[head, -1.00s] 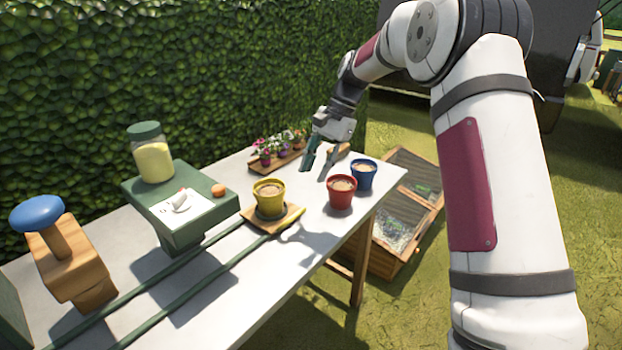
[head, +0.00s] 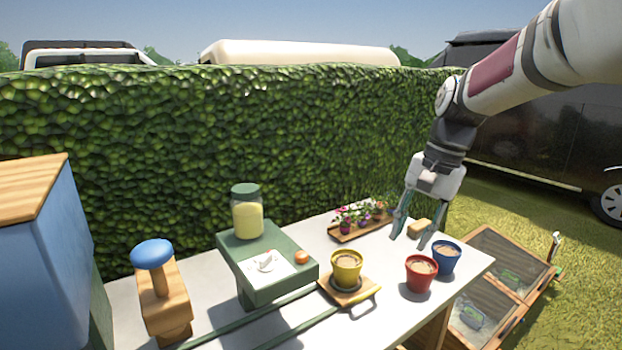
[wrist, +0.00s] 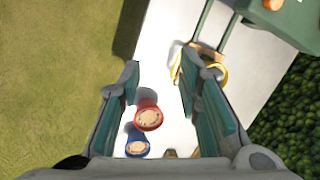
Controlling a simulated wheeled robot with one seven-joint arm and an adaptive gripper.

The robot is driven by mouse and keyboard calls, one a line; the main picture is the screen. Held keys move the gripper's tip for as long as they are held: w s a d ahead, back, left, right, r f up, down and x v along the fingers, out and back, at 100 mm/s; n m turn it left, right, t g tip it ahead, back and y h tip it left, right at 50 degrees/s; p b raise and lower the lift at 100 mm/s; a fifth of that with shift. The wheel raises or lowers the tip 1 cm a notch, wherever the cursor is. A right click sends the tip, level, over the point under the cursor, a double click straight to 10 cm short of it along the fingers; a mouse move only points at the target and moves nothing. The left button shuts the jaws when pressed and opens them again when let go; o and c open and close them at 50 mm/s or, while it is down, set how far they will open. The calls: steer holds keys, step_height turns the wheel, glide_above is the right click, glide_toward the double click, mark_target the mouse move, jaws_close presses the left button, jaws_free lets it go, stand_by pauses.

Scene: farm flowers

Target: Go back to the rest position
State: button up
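My gripper (head: 411,228) is open and empty above the far right part of the white table (head: 390,300). In the wrist view its two fingers (wrist: 158,95) stand wide apart with nothing held between them. Below it are a red pot (head: 421,273) and a blue pot (head: 446,257), both filled with soil. They also show in the wrist view, the red pot (wrist: 148,117) above the blue pot (wrist: 137,146). A yellow pot (head: 346,268) stands on a small wooden tray (head: 372,295) to the left.
A tray of flowers (head: 358,234) and a tan block (head: 420,226) lie at the back. A green stand (head: 250,262) bears a jar (head: 247,215). A wooden press with a blue knob (head: 152,253) stands left. A hedge (head: 250,130) runs behind. Wooden frames (head: 500,260) lie on the grass.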

steer(key=s+r+n+t+h+p, duration=0.1)
steer(key=s+r+n, duration=0.15)
steer(key=s, duration=0.55)
steer(key=s+r+n+t+h+p, duration=0.15)
steer(key=s+r, duration=0.25)
steer(key=s, duration=0.4)
steer(key=s+f+n+t+p, duration=0.1)
steer(key=s+f+n+p, duration=0.1)
steer(key=s, duration=1.2)
steer(key=shift+s+d+n, duration=0.15)
steer(key=shift+n, duration=0.45)
